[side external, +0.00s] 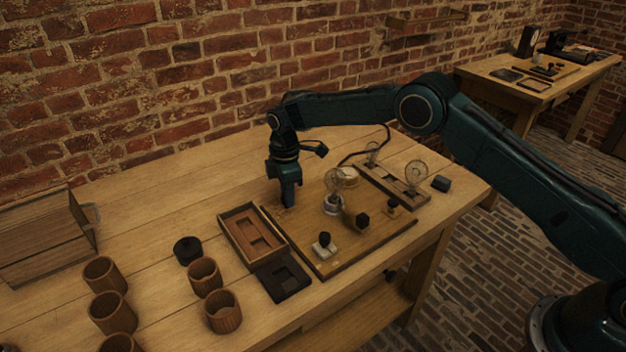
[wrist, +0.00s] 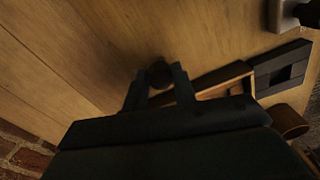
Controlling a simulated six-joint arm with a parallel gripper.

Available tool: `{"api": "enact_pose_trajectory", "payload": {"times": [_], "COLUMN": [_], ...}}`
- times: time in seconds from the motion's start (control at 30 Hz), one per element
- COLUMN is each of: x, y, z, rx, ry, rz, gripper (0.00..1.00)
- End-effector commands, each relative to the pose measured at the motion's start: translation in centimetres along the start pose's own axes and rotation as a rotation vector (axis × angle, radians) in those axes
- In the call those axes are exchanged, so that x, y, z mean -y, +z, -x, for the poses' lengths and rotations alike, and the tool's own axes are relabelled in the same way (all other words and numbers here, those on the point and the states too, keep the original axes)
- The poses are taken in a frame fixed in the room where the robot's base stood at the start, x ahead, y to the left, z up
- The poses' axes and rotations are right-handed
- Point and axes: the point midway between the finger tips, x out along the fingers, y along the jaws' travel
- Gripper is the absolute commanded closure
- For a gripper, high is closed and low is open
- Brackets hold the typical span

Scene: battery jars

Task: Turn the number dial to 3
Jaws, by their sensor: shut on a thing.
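My gripper (side external: 288,203) points down at the back left corner of the wooden board (side external: 300,247). In the wrist view its two fingers (wrist: 157,88) are closed around a dark round knob (wrist: 159,73), one finger on each side. The knob's place fits a dial on the board, but I cannot make out any number or pointer on it. In the side view the gripper hides the knob.

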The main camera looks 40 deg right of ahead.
Motion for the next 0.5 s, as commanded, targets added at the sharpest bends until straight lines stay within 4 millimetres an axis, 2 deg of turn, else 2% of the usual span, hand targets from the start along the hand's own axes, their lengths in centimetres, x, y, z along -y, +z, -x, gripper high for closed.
{"api": "enact_pose_trajectory", "payload": {"times": [0.5], "x": [0.12], "y": [-0.06], "z": [0.07], "rx": [0.001], "ry": [-0.001], "rz": [-0.405], "gripper": [0.96]}}
